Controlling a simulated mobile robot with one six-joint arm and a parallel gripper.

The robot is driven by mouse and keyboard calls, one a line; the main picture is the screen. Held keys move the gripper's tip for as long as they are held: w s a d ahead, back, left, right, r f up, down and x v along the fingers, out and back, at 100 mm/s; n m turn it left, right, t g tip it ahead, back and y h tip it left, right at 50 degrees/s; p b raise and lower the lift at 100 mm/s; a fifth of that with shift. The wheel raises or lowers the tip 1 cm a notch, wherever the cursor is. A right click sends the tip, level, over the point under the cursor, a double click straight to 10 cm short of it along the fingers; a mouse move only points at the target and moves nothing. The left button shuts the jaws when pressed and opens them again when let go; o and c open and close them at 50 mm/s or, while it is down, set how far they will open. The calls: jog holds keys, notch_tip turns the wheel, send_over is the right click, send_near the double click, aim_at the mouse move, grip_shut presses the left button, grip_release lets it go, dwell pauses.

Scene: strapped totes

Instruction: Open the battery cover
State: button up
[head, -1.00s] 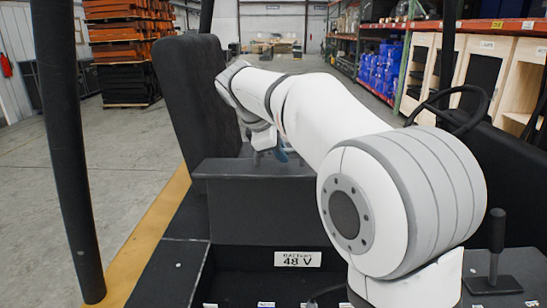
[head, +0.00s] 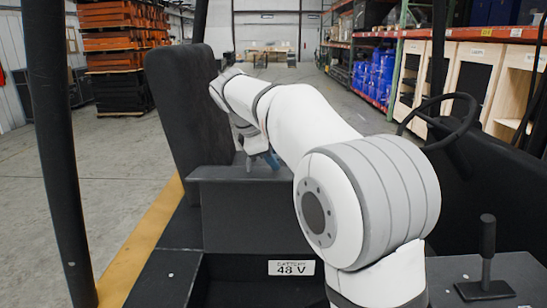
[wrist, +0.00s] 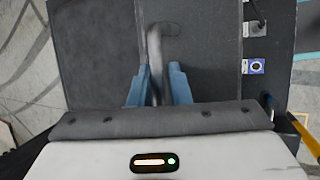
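The battery cover (head: 240,215) is a dark box-shaped lid beside the black seat back, above a plate reading "BATTERY 48 V" (head: 291,268). It looks down in place. Its dark surface also fills the middle of the wrist view (wrist: 200,60). A grey bent handle (wrist: 154,40) rises from it. My gripper (wrist: 159,85) has its two blue fingers on either side of the handle. Whether they press on it I cannot tell. In the head view my gripper (head: 262,161) is small, at the cover's top edge, partly hidden by my white arm.
The black seat back (head: 180,110) stands left of my arm. A dark post (head: 58,150) is at far left. A steering wheel (head: 445,115) and a lever (head: 487,255) are at right. Open floor lies left.

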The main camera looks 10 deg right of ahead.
jog(key=v, duration=0.6)
jog(key=shift+s+a+r+b, duration=0.1)
jog(key=shift+a+r+b, duration=0.05)
jog(key=shift+r+b, duration=0.2)
jog(key=shift+s+a+r, duration=0.2)
jog(key=shift+r, duration=0.2)
